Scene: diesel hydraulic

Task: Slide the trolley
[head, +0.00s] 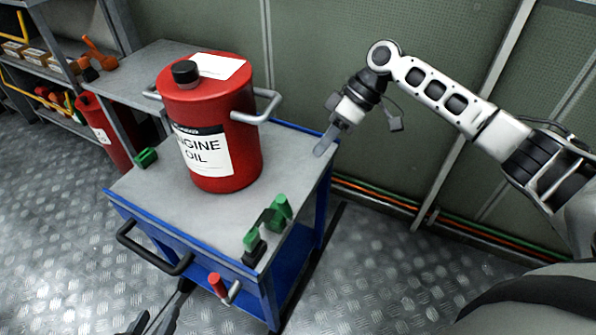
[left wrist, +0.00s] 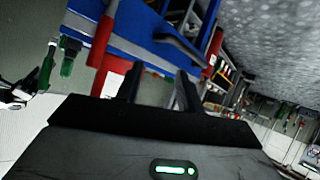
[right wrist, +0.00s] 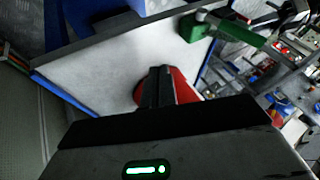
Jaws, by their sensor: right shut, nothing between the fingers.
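The trolley (head: 125,195) has a grey top with a blue rim, blue sides and a black handle (head: 150,258) on its near side. A red engine oil drum (head: 215,125) stands upright on it. My left gripper (head: 158,318) shows at the bottom edge of the head view, near the handle. In the left wrist view its fingers (left wrist: 160,80) are apart and empty, facing the handle (left wrist: 182,50) and blue side. My right gripper (head: 323,145) is at the trolley's far right edge. In the right wrist view its fingers (right wrist: 158,78) are together, over the grey top (right wrist: 110,75).
Green items (head: 265,222) sit at the trolley's near right corner, and a small one (head: 146,158) at its left. A red-handled lever (head: 220,287) sticks out in front. A workbench (head: 125,85) and shelves stand at the left. A green wall (head: 310,70) stands behind the trolley.

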